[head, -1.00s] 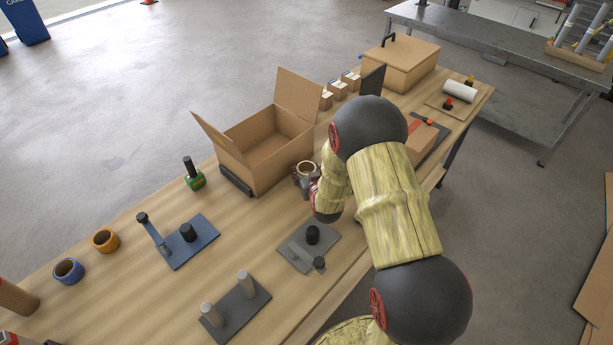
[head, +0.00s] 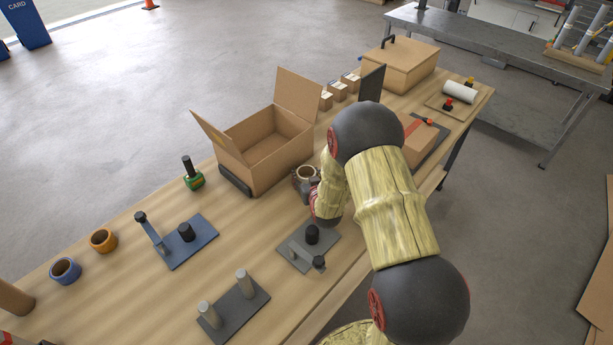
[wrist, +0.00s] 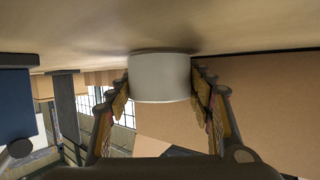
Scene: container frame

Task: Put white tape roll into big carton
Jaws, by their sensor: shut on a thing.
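The white tape roll (head: 306,172) is just right of the big carton, partly hidden by my gripper. In the wrist view the white roll (wrist: 160,78) sits between both fingers, close to the wood table surface; I cannot tell whether it touches it. My gripper (wrist: 160,92) is shut on the roll; in the head view my gripper (head: 307,181) is partly hidden by my arm. The big carton (head: 280,163) stands open on the table with flaps raised; the part of its inside that shows is empty. Its side wall (wrist: 265,105) fills the right of the wrist view.
A grey fixture (head: 292,252) with black knobs lies in front of my gripper.

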